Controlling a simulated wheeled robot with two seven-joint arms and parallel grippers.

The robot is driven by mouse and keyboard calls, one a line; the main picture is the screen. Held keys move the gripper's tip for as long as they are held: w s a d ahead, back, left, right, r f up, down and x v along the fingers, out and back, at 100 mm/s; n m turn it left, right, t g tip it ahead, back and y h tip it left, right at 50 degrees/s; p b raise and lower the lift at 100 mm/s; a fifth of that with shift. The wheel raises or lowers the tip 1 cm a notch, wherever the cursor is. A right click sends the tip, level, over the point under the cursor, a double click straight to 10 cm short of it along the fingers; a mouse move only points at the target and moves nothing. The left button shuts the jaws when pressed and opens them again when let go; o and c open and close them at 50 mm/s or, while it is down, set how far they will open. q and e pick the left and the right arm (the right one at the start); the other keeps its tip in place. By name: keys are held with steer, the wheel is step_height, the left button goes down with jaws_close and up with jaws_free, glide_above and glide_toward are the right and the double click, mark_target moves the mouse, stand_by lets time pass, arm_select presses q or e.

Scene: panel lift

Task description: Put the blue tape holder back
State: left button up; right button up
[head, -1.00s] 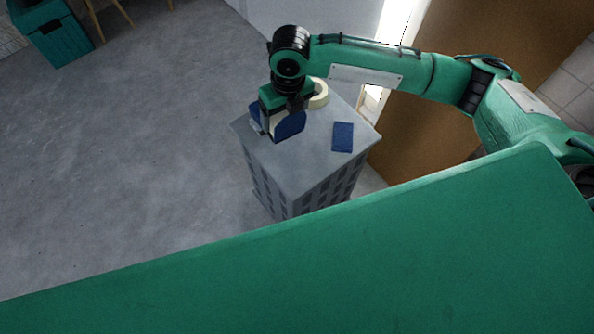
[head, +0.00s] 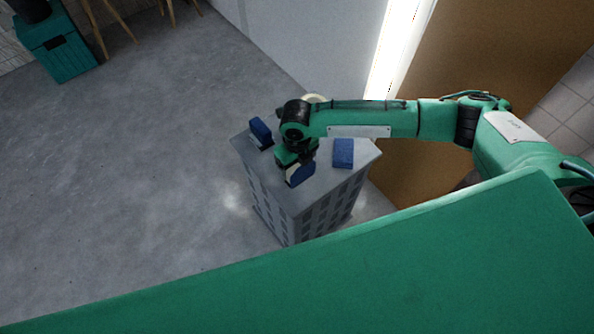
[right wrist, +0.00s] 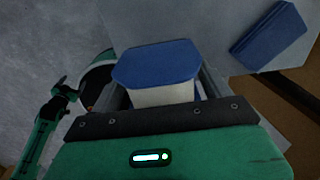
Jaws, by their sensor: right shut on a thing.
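My right gripper (head: 297,172) is over the top of a grey cabinet (head: 318,183). It is shut on a blue-topped piece with a white side (head: 300,175), which looks like the blue tape holder. In the right wrist view this held piece (right wrist: 157,62) sits between the fingers, its blue face towards the camera. I cannot tell whether it touches the cabinet top. A similar blue and white piece (head: 261,130) stands at the cabinet's left edge. A green and black arm shape at the left of the right wrist view may be my left arm; its jaws are too small to read.
A flat blue block (head: 343,153) lies on the cabinet top, right of the gripper. A cream ring (head: 315,98), like a tape roll, is partly hidden behind my right arm. A brown panel (head: 480,60) stands at the right. Grey floor is free at the left.

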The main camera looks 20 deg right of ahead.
steer(key=shift+f, duration=2.35)
steer(key=o, duration=0.8)
steer(key=shift+o, duration=0.2)
step_height(320, 180, up, 11)
steer(key=shift+r+b, duration=0.2)
steer(key=shift+b, duration=0.1)
arm_select(q)
steer(key=shift+w+d, duration=0.1)
steer(key=shift+w, duration=0.15)
arm_select(e)
steer(key=shift+r, duration=0.4)
arm_select(q)
steer(key=shift+s+f, duration=0.1)
